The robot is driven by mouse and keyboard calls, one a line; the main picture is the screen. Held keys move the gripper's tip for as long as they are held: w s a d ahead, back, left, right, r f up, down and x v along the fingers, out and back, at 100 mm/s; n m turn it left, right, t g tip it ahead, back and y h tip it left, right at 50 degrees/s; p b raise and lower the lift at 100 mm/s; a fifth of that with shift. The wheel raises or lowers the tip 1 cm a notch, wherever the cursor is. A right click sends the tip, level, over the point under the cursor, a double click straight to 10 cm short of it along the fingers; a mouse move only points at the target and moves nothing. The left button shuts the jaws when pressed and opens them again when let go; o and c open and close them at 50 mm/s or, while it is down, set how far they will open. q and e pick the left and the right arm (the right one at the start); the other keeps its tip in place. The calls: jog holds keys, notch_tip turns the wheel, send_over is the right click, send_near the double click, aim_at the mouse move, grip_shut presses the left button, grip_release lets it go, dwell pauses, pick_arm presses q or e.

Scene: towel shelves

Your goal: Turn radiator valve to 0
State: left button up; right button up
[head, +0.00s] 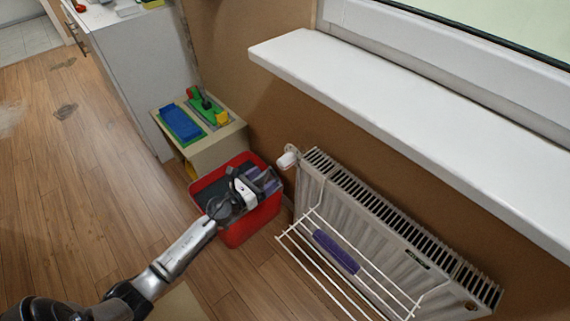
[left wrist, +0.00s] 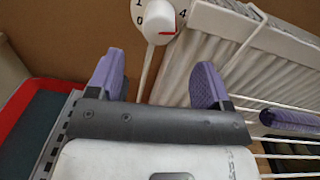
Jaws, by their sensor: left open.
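The white radiator valve (head: 288,159) sticks out at the upper left end of the white radiator (head: 325,190). In the left wrist view the valve knob (left wrist: 157,20) shows a red mark, with the digits 1 and 0 at its left and 4 at its right. My left gripper (head: 268,181) is open, with purple fingers, just left of and below the valve in the head view. In the left wrist view its fingertips (left wrist: 160,75) are apart, with the knob beyond the gap between them, not between the fingers. My right gripper is not in view.
A red bin (head: 240,236) stands below my left gripper. A white wire rack (head: 330,262) with a purple item (head: 336,251) hangs on the radiator's front. A white windowsill (head: 400,125) juts out above. A small cabinet (head: 225,137) with coloured objects stands behind the bin.

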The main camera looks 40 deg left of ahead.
aim_at(280, 166)
pick_arm(q)
jog(key=w, duration=0.3)
jog(key=w+b, duration=0.1)
jog(key=w, duration=0.2)
jog(key=w+d, duration=0.1)
jog(key=w, duration=0.3)
jog(key=c, duration=0.9)
